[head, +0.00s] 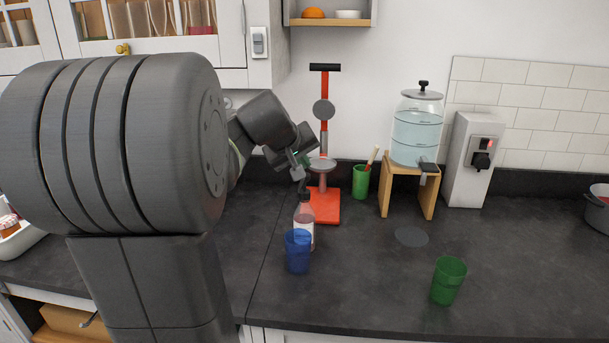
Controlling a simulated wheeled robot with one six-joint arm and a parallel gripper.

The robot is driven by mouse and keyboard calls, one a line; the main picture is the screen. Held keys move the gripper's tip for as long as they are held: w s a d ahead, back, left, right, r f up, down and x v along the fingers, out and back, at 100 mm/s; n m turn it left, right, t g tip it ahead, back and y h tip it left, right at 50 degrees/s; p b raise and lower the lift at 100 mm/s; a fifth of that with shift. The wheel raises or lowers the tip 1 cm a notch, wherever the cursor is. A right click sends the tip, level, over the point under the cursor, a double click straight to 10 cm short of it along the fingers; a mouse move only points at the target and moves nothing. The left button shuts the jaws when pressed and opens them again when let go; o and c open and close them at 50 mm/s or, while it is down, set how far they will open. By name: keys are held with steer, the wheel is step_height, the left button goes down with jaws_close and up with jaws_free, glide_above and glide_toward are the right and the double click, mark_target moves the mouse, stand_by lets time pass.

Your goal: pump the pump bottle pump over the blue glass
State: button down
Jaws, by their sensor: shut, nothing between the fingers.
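The pump bottle (305,210) stands upright on the dark counter, with pinkish contents and a dark pump head on top. The blue glass (298,252) stands upright just in front of it and hides part of its lower body. My gripper (300,176) is shut and empty, pointing down just above the pump head. Whether the fingertips touch the pump head is too small to tell. The inside of the blue glass is not clear to see.
A red press (322,205) stands right behind the bottle. A green cup with utensils (361,182), a water dispenser (417,130) on a wooden stand and a white box (473,160) are farther right. A green glass (448,280) stands front right. The counter between the glasses is clear.

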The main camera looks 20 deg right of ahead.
steer(key=shift+f, duration=0.15)
steer(key=shift+f+b, duration=0.3)
steer(key=shift+b, duration=0.15)
steer(key=shift+f+b, duration=0.95)
steer(key=shift+f, duration=0.1)
stand_by(1.0)
steer(key=shift+r, duration=0.15)
steer(key=shift+r+p, duration=1.2)
steer(key=shift+r, duration=0.15)
step_height(320, 180, up, 5)
steer(key=p, duration=0.4)
steer(key=shift+a, duration=0.15)
stand_by(0.5)
